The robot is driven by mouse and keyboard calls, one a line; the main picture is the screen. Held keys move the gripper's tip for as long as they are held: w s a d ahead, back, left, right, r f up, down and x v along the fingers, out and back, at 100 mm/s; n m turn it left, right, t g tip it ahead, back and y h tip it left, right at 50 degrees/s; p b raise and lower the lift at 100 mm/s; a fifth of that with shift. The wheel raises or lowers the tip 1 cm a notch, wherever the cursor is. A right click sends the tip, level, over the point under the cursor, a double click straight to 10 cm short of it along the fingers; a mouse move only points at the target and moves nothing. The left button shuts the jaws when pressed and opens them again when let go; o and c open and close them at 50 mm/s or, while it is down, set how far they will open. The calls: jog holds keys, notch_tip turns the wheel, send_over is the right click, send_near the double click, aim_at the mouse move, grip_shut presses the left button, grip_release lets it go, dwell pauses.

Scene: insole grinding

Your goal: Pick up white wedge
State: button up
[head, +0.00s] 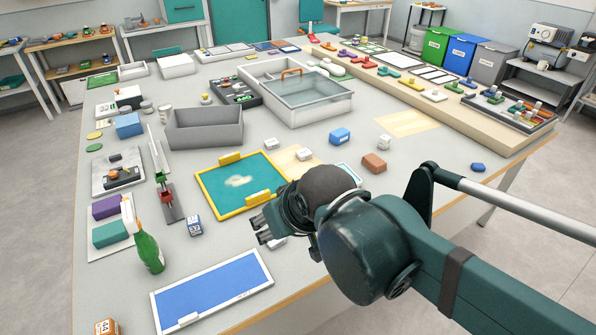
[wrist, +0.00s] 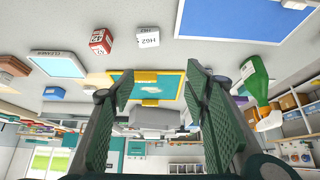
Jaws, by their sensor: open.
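Several small white pieces are in view, and I cannot tell for sure which is the wedge. A white block with dark lettering (wrist: 148,38) is near my gripper in the wrist view; in the head view my gripper and arm mostly cover that spot. Other white pieces lie farther back: one behind the yellow-framed tray (head: 270,143), one at its back right (head: 304,153), and one near the brown block (head: 384,141). My gripper (head: 262,229) is open above the front of the table. In the wrist view its green-padded fingers (wrist: 160,100) stand apart with nothing between them.
A green bottle (head: 149,253) and a blue panel in a white frame (head: 205,296) are in front. The yellow-framed teal tray (head: 213,187) lies beyond my gripper. A red block (wrist: 100,42) sits beside the lettered block. A grey bin (head: 205,131) stands farther back.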

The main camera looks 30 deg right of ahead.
jog(key=shift+w, duration=0.1)
dwell(0.3)
jog(key=w+d+f+n+g+p, duration=0.1)
jog(key=w+f+n+g+p, duration=0.1)
jog(key=n, duration=0.4)
jog(key=w+d+f+n+g+p, duration=0.1)
jog(key=w+f+n+g+p, duration=0.1)
jog(key=w+f+n+p, duration=0.1)
jog(key=w+d+f+n+g+p, duration=0.2)
jog(key=w+n+p, duration=0.2)
jog(key=n+p, duration=0.3)
jog(key=shift+f+n+g, duration=0.4)
jog(key=shift+n, duration=0.4)
jog(key=shift+d+f+n, duration=0.1)
jog(key=shift+f+n, duration=0.5)
jog(key=shift+f, duration=0.1)
jog(key=shift+f, duration=1.2)
jog(key=shift+f+b, duration=0.8)
jog(key=shift+f, duration=1.8)
